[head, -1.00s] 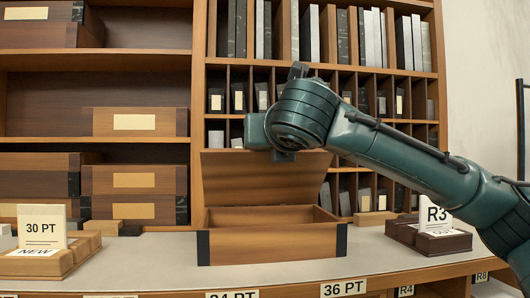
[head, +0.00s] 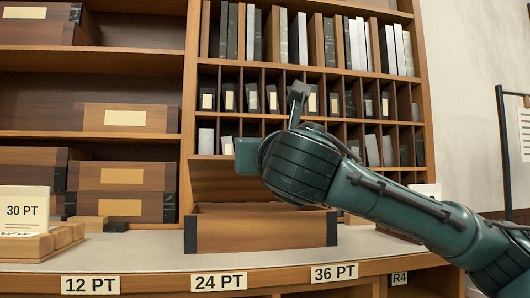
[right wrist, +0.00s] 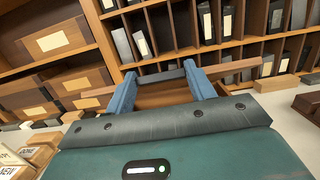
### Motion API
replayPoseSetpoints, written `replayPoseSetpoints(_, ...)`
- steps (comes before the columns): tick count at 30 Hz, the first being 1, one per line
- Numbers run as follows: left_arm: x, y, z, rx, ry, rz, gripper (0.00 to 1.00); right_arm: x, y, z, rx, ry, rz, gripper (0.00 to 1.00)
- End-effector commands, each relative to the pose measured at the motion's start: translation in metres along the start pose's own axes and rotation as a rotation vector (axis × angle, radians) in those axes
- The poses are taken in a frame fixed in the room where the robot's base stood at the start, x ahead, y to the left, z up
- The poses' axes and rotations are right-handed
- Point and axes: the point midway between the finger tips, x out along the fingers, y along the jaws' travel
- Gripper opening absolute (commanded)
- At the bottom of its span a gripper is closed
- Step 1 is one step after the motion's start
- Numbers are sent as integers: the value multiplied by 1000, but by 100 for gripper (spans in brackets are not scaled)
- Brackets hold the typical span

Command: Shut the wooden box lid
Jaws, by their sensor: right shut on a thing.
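The wooden box (head: 262,232) with dark corner pieces stands on the counter. Its lid (head: 212,180) is raised at the back, and my right arm hides much of it. In the right wrist view the lid (right wrist: 238,69) runs across the blue fingers of my right gripper (right wrist: 160,78), which is shut on it. A dark strip lies between the fingertips. Part of the box interior (right wrist: 165,95) shows between the fingers. My left gripper is not in view.
Shelf compartments (head: 290,75) with upright slabs stand behind the box. Closed wooden boxes (head: 122,178) are stacked on shelves to the left. Counter left of the box is partly clear.

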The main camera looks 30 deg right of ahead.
Motion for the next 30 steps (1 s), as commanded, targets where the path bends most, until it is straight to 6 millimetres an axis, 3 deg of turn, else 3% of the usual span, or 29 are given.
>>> replayPoseSetpoints(1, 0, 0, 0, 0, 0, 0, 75, 1, -1, 0, -3, 1, -4, 13)
replayPoseSetpoints(2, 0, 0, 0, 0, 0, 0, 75, 1, -1, 0, -3, 1, -4, 56)
replayPoseSetpoints(9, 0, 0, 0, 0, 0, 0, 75, 0, -1, 0, -2, 1, -3, 76)
replayPoseSetpoints(20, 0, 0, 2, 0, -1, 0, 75, -8, 0, 0, 0, 1, 0, 76)
replayPoseSetpoints(30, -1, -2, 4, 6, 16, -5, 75, -77, 1, 0, -1, -2, 3, 76)
